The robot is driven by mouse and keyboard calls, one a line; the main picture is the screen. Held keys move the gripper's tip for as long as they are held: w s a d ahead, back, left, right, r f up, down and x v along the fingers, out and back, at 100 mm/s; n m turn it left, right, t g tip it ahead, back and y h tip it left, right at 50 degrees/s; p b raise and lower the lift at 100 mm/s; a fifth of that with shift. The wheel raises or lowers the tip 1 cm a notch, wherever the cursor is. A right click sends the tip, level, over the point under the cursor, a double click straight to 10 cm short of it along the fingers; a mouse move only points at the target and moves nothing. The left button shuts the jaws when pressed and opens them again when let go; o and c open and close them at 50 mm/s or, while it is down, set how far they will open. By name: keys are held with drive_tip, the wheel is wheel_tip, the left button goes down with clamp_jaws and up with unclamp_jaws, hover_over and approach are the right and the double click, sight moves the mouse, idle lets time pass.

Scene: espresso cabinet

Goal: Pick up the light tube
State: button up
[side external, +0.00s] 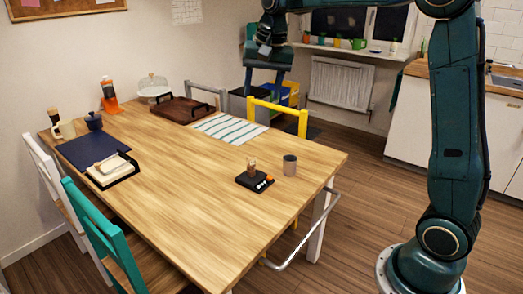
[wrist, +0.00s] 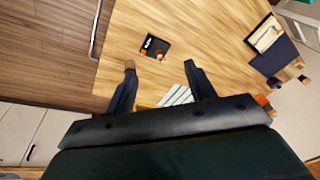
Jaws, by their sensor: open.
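No object is plainly marked as the light tube. A grey-brown upright cylinder (side external: 289,165) stands on the table beside a small black device (side external: 254,181). A small tan tube-like piece (side external: 252,168) stands on or just behind that device. In the wrist view my open fingers (wrist: 160,68) point toward the table. There the cylinder (wrist: 130,64) shows at the left fingertip, partly covered by it, and the black device (wrist: 155,46) lies beyond the gap.
The wooden table (side external: 190,190) has a wide clear middle. A striped mat (side external: 230,128) and a brown tray (side external: 183,110) lie at its far side. A yellow chair (side external: 277,108) stands at the far edge. A metal rail (side external: 308,232) runs off the right edge.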

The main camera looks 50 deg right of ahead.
drive_tip(key=w+d+f+m+g, duration=0.1)
drive_tip(key=w+d+f+m, duration=0.3)
drive_tip(key=w+d+f, duration=0.45)
drive_tip(key=m+g, duration=0.2)
drive_tip(key=m, duration=0.2)
hover_over(251, 167)
drive_tip(key=w+d, duration=0.1)
wheel_tip(251, 167, down, 12)
wheel_tip(251, 167, down, 8)
drive_tip(key=shift+f, duration=0.25)
drive_tip(key=shift+f, duration=0.1)
drive_tip(key=shift+d+f, duration=0.15)
drive_tip(key=shift+f, duration=2.35)
drive_tip(key=c, duration=1.1)
